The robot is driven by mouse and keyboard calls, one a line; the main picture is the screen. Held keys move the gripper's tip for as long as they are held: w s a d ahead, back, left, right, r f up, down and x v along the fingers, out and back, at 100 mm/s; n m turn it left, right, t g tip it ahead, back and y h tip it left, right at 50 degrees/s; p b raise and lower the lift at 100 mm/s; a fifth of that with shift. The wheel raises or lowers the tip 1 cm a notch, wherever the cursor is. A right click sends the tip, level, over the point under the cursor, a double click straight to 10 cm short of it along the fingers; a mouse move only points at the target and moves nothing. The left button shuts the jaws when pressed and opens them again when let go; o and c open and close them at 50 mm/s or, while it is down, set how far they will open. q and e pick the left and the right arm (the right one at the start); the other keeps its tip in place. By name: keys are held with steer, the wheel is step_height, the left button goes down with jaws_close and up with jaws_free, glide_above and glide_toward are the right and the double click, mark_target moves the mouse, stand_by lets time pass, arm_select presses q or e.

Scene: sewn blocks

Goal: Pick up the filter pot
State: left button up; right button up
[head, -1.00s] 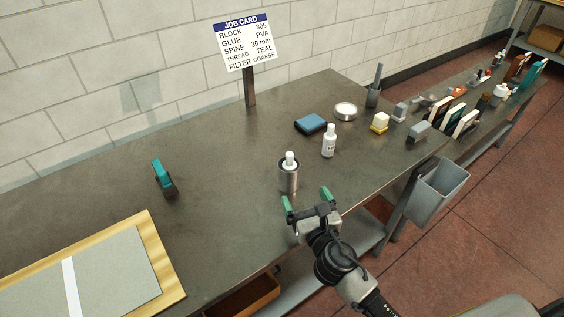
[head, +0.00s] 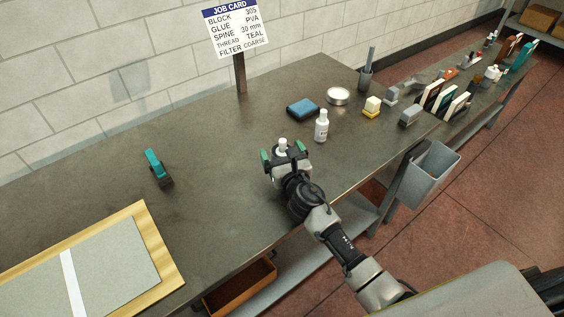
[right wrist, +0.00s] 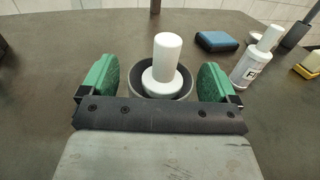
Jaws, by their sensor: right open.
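A round grey metal pot (right wrist: 184,91) stands on the bench with a white capped bottle (right wrist: 166,62) upright in it. I take this pot to be the filter pot; no label shows on it. In the head view the bottle's white top (head: 282,145) shows above my right gripper (head: 284,153), which hides most of the pot. The right gripper is open, with one green finger pad on each side of the pot in the right wrist view (right wrist: 159,82). Gaps show between the pads and the pot. My left gripper is not in view.
A white labelled bottle (head: 321,127) stands close on the right, with a blue pad (head: 303,108) and a round tin (head: 338,96) behind. A teal-topped tool (head: 158,168) and a board (head: 157,248) lie left. The bench between is clear. A grey bin (head: 430,176) hangs at the right edge.

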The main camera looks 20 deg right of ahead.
steer(key=c, duration=1.1)
steer(key=shift+o, duration=0.2)
steer(key=shift+r, duration=0.1)
